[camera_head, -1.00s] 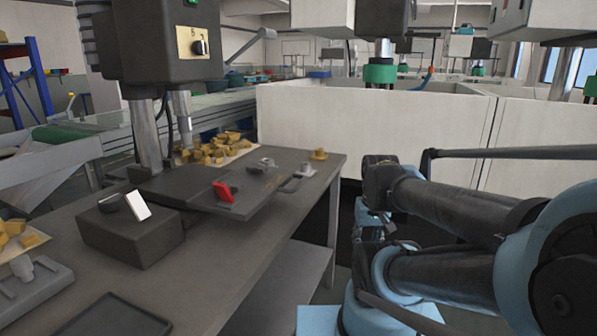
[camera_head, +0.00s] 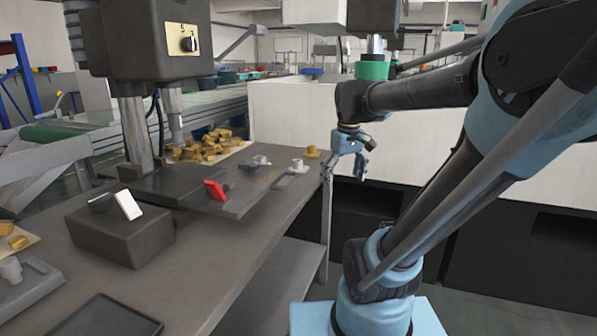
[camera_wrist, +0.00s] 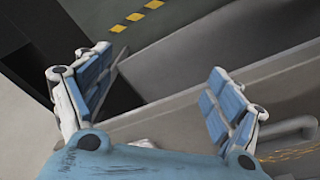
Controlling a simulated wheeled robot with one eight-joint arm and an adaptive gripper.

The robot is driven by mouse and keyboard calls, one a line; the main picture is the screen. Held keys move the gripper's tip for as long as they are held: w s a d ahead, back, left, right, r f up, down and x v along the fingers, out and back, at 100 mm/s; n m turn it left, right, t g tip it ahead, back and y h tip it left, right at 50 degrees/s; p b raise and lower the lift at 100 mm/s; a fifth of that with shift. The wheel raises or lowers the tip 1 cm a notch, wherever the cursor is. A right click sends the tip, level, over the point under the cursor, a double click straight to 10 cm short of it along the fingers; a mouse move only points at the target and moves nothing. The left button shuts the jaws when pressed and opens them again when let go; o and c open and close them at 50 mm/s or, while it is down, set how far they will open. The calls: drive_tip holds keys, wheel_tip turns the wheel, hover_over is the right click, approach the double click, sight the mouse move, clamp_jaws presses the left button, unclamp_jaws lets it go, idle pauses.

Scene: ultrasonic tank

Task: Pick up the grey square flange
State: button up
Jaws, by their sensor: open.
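A small light grey flange (camera_head: 298,166) with a raised hub stands on the grey bench near its far right edge; whether its base is square is hard to tell at this size. My gripper (camera_head: 352,170) hangs just beyond the bench edge, to the right of the flange and apart from it, pointing down. In the wrist view my gripper (camera_wrist: 163,85) is open, with both blue-padded fingers spread and nothing between them. The flange cannot be made out clearly in the wrist view.
A yellow-brown flange (camera_head: 312,152) stands close behind the grey one. The drill press plate (camera_head: 215,203) carries a red part (camera_head: 214,190) and a grey clamp (camera_head: 256,162). A bar-like handle (camera_wrist: 290,132) shows at the wrist view's right. White partitions (camera_head: 285,120) stand behind.

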drive_tip(key=w+a+r+n, duration=0.2)
drive_tip(key=w+a+r, duration=0.15)
drive_tip(key=w, duration=0.25)
drive_tip(key=w+a+r+n, duration=0.2)
drive_tip(key=w+r, duration=0.3)
drive_tip(key=w, duration=0.2)
wheel_tip(320, 180, up, 3)
drive_tip(key=n+g, duration=0.1)
drive_tip(key=n, duration=0.3)
hover_over(298, 161)
drive_tip(key=f, duration=0.7)
drive_tip(key=s+f, duration=0.1)
drive_tip(key=f, duration=0.3)
drive_tip(key=shift+f, duration=0.15)
drive_tip(key=shift+w+f, duration=0.15)
drive_tip(key=shift+f, duration=1.2)
drive_tip(key=shift+w+f, duration=0.1)
drive_tip(key=shift+f, duration=1.25)
drive_tip(key=c, duration=1.3)
